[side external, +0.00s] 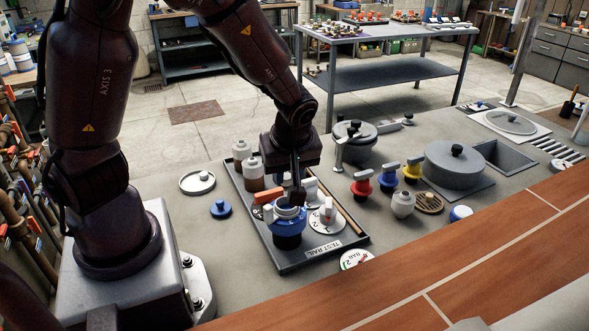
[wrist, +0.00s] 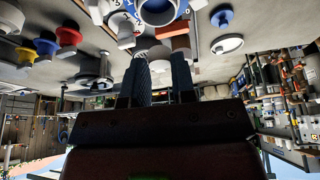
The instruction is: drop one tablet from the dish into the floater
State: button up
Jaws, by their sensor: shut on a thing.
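The floater (side external: 287,234) is a blue round body with a pale open top, standing upright on the dark test-rail tray. I cannot pick out the dish for certain.
The dark tray (side external: 310,264) also holds bottles (side external: 253,172), an orange-topped block (side external: 265,198) and a white dial (side external: 323,222), all close around the floater. A white lid (side external: 197,183) and a blue cap (side external: 221,209) lie left. Coloured valves and a grey pot (side external: 455,172) stand right.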

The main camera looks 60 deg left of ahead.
jog(key=shift+f, duration=1.9)
jog(key=shift+f, duration=0.4)
dwell(0.5)
jog(key=o, duration=1)
jog(key=shift+c, duration=0.2)
jog(key=shift+r, duration=0.1)
jog(key=shift+r, duration=3.45)
